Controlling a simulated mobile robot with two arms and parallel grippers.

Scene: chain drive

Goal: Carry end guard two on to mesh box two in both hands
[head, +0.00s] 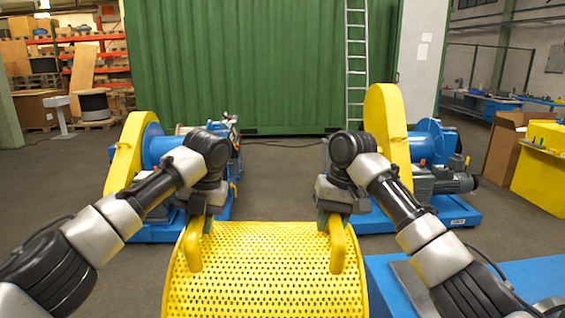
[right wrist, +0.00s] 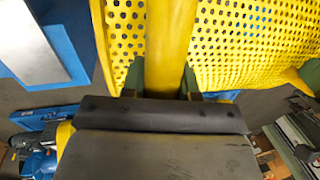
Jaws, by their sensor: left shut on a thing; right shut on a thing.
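A yellow perforated guard (head: 265,265), which I take to be end guard two, is in front of me at the bottom middle of the head view. It has two upright yellow handles. My left gripper (head: 198,212) is shut on its left handle (head: 193,249). My right gripper (head: 338,207) is shut on its right handle (head: 338,249). In the right wrist view the right handle (right wrist: 170,45) runs between the fingers of the right gripper (right wrist: 160,84), with the perforated sheet behind. The guard's lower edge is cut off in the head view. I cannot pick out mesh box two.
Two blue machines with yellow covers (head: 129,155) (head: 388,125) stand ahead, left and right, with a floor aisle (head: 275,185) between them. A blue surface (head: 520,278) lies at the lower right. A cardboard box (head: 503,145) and yellow box (head: 540,178) stand right. A green container (head: 240,65) closes the back.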

